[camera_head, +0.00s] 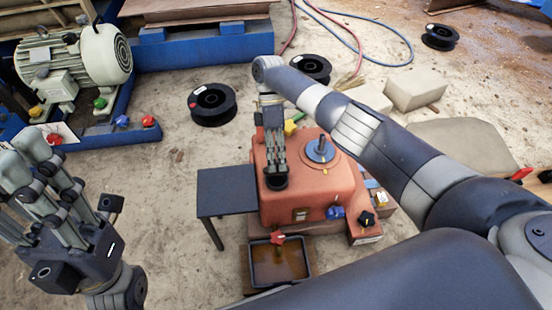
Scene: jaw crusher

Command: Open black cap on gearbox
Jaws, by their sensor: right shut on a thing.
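The gearbox (330,198) is an orange-red housing in the middle of the camera_head view. My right gripper (275,172) points down onto its top left part, with its fingers shut on the black cap (276,183). The cap shows only as a dark round piece below the fingertips, and the fingers hide most of it. I cannot tell whether it is still seated on the housing. My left gripper (22,165) is at the left edge, with its fingers pointing up, apart and empty, far from the gearbox.
A small dark table (226,190) stands left of the gearbox. A tray of brown liquid (279,265) sits in front, below a red valve handle (277,238). A blue-grey round fitting (320,149) is on the gearbox top. A motor (95,55) stands at upper left.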

